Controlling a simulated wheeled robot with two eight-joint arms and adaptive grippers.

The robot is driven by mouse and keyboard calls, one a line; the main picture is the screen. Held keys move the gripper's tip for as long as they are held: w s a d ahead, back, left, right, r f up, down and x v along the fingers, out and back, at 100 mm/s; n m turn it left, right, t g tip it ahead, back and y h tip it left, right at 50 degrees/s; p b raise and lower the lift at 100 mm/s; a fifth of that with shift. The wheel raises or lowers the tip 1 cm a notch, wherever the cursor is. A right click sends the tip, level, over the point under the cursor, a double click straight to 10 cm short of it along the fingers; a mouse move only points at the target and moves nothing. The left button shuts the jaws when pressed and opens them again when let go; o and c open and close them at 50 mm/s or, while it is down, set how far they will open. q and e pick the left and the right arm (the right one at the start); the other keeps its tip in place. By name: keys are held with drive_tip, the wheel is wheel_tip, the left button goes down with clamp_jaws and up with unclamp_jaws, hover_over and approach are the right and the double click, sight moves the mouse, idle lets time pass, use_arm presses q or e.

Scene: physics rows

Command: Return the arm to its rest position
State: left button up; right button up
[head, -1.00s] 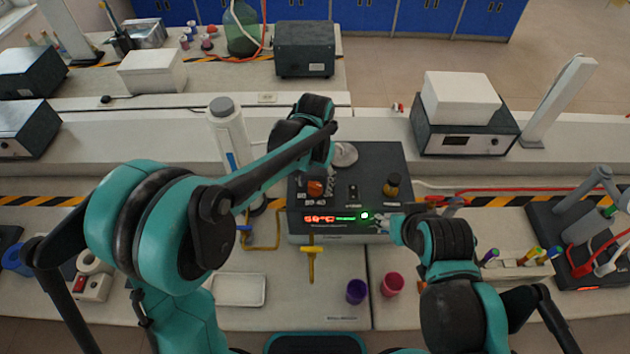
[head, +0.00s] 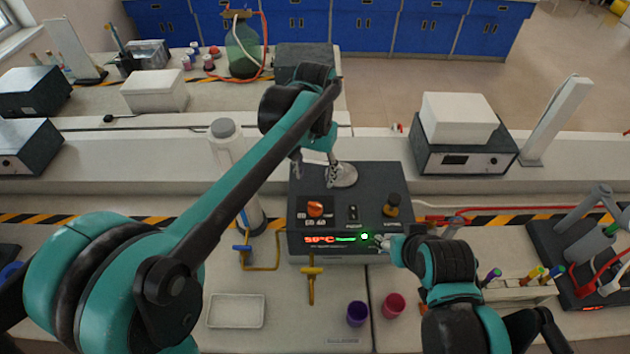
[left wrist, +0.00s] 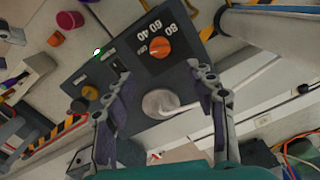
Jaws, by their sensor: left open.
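My left arm reaches over the bench in the head view. Its gripper (head: 318,172) is small and partly hidden by its own wrist there, above the back of a dark hot bath unit (head: 385,180). In the left wrist view the left gripper (left wrist: 166,95) is open, its two fingers spread apart with nothing between the tips. The unit's round metal lid (left wrist: 160,103) shows beyond the fingers; I cannot tell if a finger touches it. My right gripper (head: 382,243) is at the unit's front right edge, mostly hidden by its arm.
The unit has an orange knob (head: 315,209) and a red lit display (head: 320,239). A white cylinder (head: 233,170) stands left of it. Purple (head: 357,314) and pink (head: 393,305) cups and a white tray (head: 236,311) stand in front. Yellow taps (head: 311,285) stick out at the front.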

idle(0.5)
use_arm(q)
drive_tip(key=s+a+f+n+t+b, duration=0.4)
drive_tip(key=s+a+f+t+b, duration=0.3)
drive_tip(key=s+a+f+b, duration=0.5)
drive_tip(key=s+a+f, duration=0.4)
drive_tip(key=a, duration=0.2)
drive_tip(key=shift+f, duration=0.3)
